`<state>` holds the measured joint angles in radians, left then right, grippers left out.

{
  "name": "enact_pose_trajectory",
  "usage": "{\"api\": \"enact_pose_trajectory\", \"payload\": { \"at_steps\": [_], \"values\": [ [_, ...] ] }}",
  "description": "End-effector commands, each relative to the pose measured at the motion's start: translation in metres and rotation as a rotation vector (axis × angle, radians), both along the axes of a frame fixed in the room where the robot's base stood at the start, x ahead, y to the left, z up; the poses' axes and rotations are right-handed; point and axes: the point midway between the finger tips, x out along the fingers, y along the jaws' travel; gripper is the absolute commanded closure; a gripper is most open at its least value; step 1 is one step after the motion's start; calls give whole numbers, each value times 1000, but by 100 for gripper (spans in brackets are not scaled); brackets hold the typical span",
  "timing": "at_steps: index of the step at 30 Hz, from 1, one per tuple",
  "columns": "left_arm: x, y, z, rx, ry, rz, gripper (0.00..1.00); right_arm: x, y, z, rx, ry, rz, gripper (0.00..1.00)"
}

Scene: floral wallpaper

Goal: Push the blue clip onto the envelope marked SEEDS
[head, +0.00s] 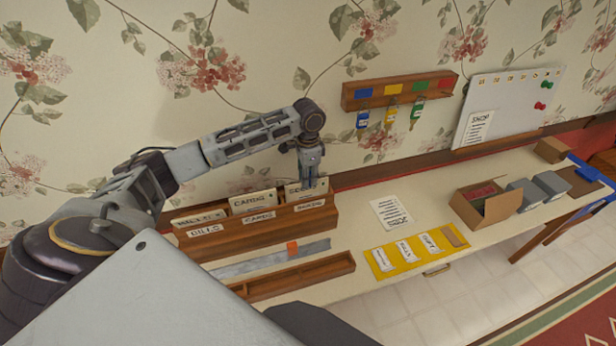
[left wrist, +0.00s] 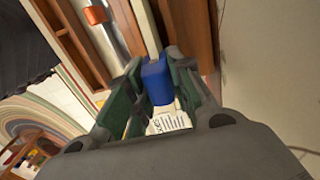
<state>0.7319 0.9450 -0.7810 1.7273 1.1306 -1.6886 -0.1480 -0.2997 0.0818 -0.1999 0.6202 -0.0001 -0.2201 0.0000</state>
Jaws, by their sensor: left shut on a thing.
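The blue clip (left wrist: 156,84) is between the green-padded fingers of my left gripper (left wrist: 160,95) in the left wrist view. A pale envelope edge (left wrist: 145,28) meets the clip; I cannot tell how far the clip is over it. In the head view my left gripper (head: 310,182) points down at the right-hand envelope (head: 296,190) of the wooden sorter (head: 325,218). That envelope's marking is partly hidden and hard to read; the clip is hidden there. The other envelopes read BILLS (head: 197,219) and CARDS (head: 252,201). My right gripper is not in view.
A metal ruler with an orange slider (head: 292,248) and a wooden tray (head: 295,279) lie in front of the sorter. A yellow board (head: 405,262), a paper sheet (head: 378,208) and an open cardboard box (head: 505,208) lie to the right. A key rack (head: 395,88) hangs behind.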

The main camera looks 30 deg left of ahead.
Motion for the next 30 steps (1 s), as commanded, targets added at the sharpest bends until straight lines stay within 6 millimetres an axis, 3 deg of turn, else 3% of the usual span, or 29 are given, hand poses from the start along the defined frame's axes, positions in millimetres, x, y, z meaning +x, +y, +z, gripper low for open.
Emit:
{"api": "enact_pose_trajectory", "payload": {
  "at_steps": [30],
  "values": [
    [0, 0, -7, 0, 1, 0, 91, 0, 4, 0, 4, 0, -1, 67]
  ]
}}
